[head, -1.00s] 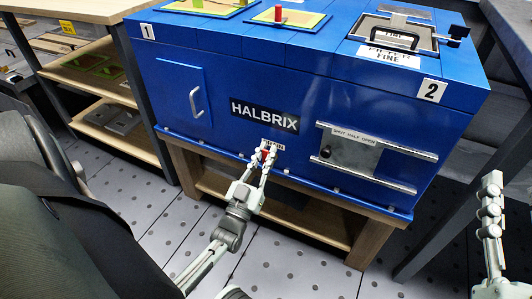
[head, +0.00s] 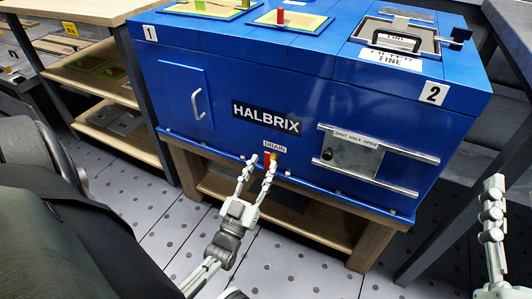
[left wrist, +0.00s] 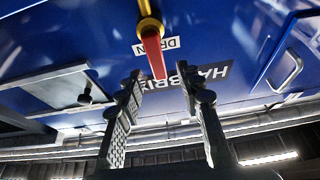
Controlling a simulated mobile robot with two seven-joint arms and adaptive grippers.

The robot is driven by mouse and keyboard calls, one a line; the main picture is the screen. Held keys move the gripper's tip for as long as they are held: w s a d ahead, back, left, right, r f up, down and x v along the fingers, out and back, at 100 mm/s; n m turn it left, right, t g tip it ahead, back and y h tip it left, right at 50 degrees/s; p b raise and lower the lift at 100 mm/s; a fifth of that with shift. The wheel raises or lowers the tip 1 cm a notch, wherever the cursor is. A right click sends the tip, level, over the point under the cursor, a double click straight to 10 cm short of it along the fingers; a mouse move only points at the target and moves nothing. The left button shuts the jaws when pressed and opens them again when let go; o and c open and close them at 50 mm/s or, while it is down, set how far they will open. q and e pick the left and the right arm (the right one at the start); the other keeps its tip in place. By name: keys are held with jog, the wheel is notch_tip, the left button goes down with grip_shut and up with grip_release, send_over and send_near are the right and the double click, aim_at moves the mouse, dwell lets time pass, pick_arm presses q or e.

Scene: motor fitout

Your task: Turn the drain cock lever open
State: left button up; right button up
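The drain cock has a red lever (head: 267,158) on a brass stem (left wrist: 149,23), low on the blue machine's front under the DRAIN label (head: 275,146). In the left wrist view, the red lever (left wrist: 154,56) runs from the stem across the label, which appears upside down. My left gripper (head: 261,158) is open, its fingers spread just in front of the lever. In the left wrist view the lever's tip lies between the open fingertips (left wrist: 161,82), with gaps on both sides. My right gripper (head: 493,185) is at the right edge, away from the machine; its finger opening is unclear.
The blue machine (head: 215,140) stands on a wooden stand (head: 362,247). Its front has a door handle (head: 197,103) at left and a railed panel with a black knob (head: 327,154) at right. Wooden shelves (head: 120,140) stand left. Open floor (head: 290,260) lies below.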

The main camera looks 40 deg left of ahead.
pick_arm(q)
jog(key=v, duration=0.8)
jog(key=shift+s, duration=0.15)
jog(key=shift+f, duration=0.15)
